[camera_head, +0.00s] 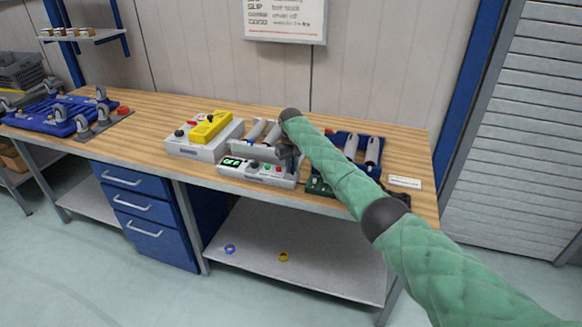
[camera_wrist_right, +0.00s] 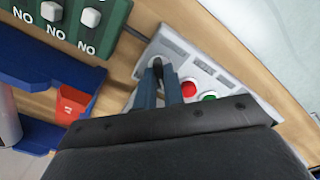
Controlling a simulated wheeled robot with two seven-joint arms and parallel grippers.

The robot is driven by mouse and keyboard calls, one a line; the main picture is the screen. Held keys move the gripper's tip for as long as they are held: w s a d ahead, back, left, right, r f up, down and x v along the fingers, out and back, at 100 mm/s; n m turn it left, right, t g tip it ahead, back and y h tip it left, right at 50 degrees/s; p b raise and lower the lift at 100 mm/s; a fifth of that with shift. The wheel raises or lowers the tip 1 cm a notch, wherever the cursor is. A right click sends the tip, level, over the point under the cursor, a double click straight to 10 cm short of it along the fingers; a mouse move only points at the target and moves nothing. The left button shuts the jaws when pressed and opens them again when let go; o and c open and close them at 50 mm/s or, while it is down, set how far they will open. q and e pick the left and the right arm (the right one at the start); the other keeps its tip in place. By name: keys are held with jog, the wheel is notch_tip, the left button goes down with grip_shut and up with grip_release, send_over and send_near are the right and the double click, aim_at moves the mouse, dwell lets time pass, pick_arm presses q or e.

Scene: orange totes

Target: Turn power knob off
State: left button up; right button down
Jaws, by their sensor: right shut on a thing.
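A light grey control box (camera_head: 255,174) with a lit green display (camera_head: 232,162) stands at the bench's front edge; I cannot read the display surely. In the right wrist view the same box (camera_wrist_right: 172,45) shows a dark knob (camera_wrist_right: 157,66), with a red button (camera_wrist_right: 188,89) and a green button (camera_wrist_right: 209,98) beside it. My right gripper (camera_wrist_right: 160,82) is shut on the dark knob, its two blue-grey fingers on either side. In the head view my right gripper (camera_head: 288,157) is over the box's right end and hides the knob. My left gripper is not in view.
A yellow device on a grey base (camera_head: 195,147) stands left of the box.

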jog(key=c, duration=1.5)
grip_release()
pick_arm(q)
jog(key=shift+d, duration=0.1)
pick_arm(e)
jog(key=shift+r, duration=0.1)
jog(key=shift+r, duration=0.25)
pick_arm(q)
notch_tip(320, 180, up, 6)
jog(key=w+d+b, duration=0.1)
jog(key=b, duration=0.1)
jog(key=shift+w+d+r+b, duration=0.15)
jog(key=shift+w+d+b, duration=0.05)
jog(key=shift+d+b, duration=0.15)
pick_arm(e)
jog(key=shift+r, duration=3.5)
jog(key=shift+f, duration=0.1)
